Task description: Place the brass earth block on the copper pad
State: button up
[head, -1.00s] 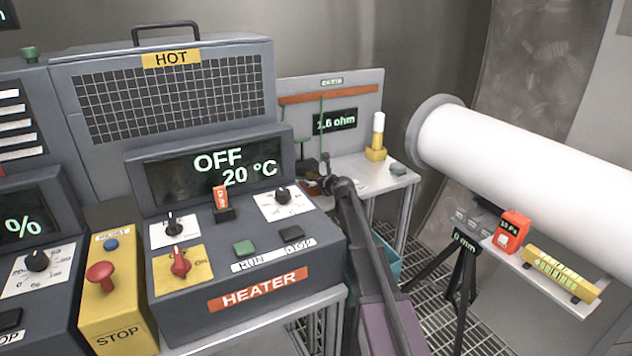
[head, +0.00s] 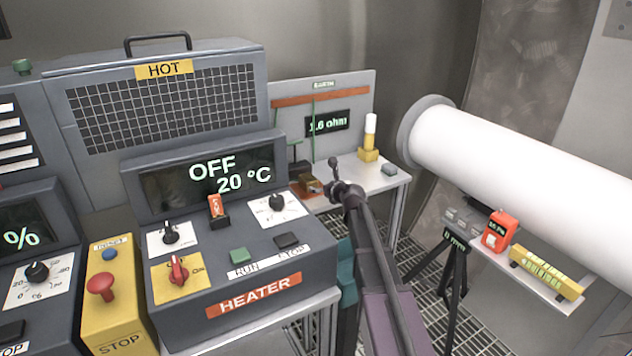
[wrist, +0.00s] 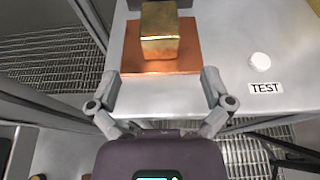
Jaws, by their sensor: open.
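The brass earth block (wrist: 159,32) stands upright on the copper pad (wrist: 185,62) in the wrist view, within the pad's edges. In the head view the block (head: 312,184) and the pad (head: 296,191) show small on the grey bench by the earth panel, left of my gripper (head: 340,172). In the wrist view my gripper (wrist: 160,88) is open and empty. Its fingers are spread to either side, short of the pad, and the block is apart from them.
The bench (wrist: 225,60) has a white button and a TEST label on its right. The earth panel (head: 355,95) reads 1.6 ohm. A yellow-based lamp (head: 369,140) stands behind. The heater console (head: 240,250) is close on the left, the white cylinder (head: 520,170) on the right.

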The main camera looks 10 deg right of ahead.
jog(key=shift+v, duration=1.2)
